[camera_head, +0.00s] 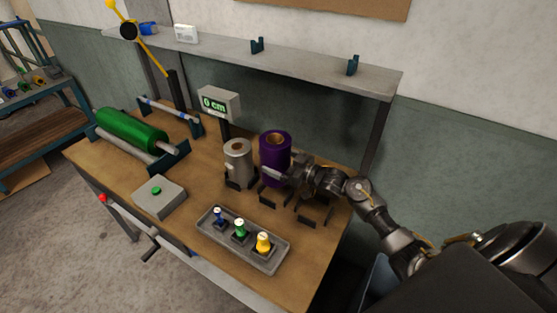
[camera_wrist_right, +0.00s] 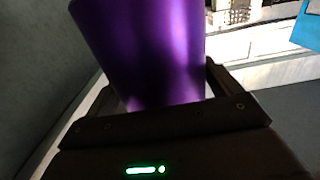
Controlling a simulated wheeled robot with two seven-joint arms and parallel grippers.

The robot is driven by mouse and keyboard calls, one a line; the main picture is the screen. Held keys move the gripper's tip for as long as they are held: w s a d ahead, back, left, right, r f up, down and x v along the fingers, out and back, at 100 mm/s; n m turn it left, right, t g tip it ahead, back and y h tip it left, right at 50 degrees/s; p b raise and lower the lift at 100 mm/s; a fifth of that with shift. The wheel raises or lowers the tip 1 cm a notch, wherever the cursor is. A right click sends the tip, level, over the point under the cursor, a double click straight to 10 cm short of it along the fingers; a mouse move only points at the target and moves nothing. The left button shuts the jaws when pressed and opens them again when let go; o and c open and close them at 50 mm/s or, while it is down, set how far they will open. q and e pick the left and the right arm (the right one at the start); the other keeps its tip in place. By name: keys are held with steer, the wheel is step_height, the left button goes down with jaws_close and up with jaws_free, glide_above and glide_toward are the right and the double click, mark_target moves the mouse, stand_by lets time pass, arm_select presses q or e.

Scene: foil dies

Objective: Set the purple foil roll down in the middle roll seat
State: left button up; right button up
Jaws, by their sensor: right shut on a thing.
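The purple foil roll (camera_head: 275,150) stands upright in the head view, its brown core showing at the top. My right gripper (camera_head: 279,173) is shut on its lower part from the right. The roll also fills the middle of the right wrist view (camera_wrist_right: 145,45), between the fingers (camera_wrist_right: 155,95). The roll is at the middle roll seat (camera_head: 268,199), a dark bracket; its bottom is partly hidden, so I cannot tell whether it rests there or hangs just above. My left gripper is not in view.
A silver roll (camera_head: 238,155) stands close on the left. The right seat (camera_head: 314,217) is empty. A grey tray (camera_head: 269,263) with several coloured dies lies in front. A display (camera_head: 219,103) stands behind, below a shelf (camera_head: 310,69). A green roller (camera_head: 130,130) is at left.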

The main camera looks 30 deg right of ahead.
steer(key=shift+f+b, duration=1.35)
steer(key=shift+f, duration=0.7)
steer(key=shift+p, duration=0.4)
steer(key=shift+f+b, duration=1.4)
steer(key=shift+f, duration=0.4)
stand_by(0.3)
steer(key=o, duration=1.3)
steer(key=shift+s+a+f, duration=0.1)
steer(key=shift+f, duration=0.05)
step_height(320, 180, up, 10)
steer(key=p, duration=0.6)
steer(key=shift+f, duration=0.2)
